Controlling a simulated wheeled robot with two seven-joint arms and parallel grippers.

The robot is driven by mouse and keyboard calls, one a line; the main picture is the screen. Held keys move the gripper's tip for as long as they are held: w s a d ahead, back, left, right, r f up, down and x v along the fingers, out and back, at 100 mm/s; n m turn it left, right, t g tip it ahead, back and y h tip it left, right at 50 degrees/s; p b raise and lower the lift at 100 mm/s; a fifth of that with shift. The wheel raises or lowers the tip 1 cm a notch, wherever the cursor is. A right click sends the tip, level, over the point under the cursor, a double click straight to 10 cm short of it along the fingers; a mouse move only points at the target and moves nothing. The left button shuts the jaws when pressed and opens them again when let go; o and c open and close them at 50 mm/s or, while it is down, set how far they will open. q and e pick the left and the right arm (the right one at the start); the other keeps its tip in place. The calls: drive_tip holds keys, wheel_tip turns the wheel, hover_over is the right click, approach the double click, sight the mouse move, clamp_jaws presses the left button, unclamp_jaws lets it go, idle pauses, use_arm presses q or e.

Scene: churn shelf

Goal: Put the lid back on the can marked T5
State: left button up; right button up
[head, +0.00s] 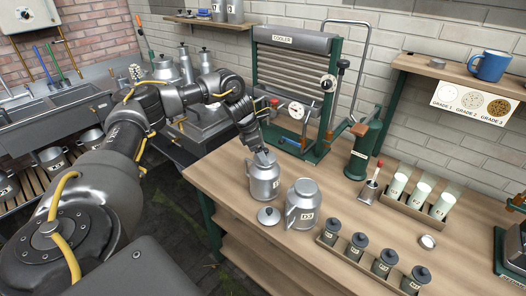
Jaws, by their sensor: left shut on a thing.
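My left gripper (262,156) points down and is shut at the top of a grey metal can (262,181) on the bench. It seems to hold that can's lid by the knob; the lid is mostly hidden by the fingers, and I cannot tell whether it is seated. This can's small label is too small to read surely. My right gripper is not in view.
Several dark-lidded jars stand in a wooden rack (338,252) at the front. A rack (408,210) of pale tubes stands behind them. The cooler (296,75) and a green stand (359,155) are behind the cans. Bare bench (228,174) shows to the left.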

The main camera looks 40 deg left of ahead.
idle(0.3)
use_arm(q)
drive_tip(key=o, duration=1)
drive_tip(key=shift+o, duration=0.4)
drive_tip(key=shift+r, duration=0.1)
drive_tip(key=shift+r+p, duration=2.95)
drive_tip(key=shift+r, duration=0.5)
clamp_jaws()
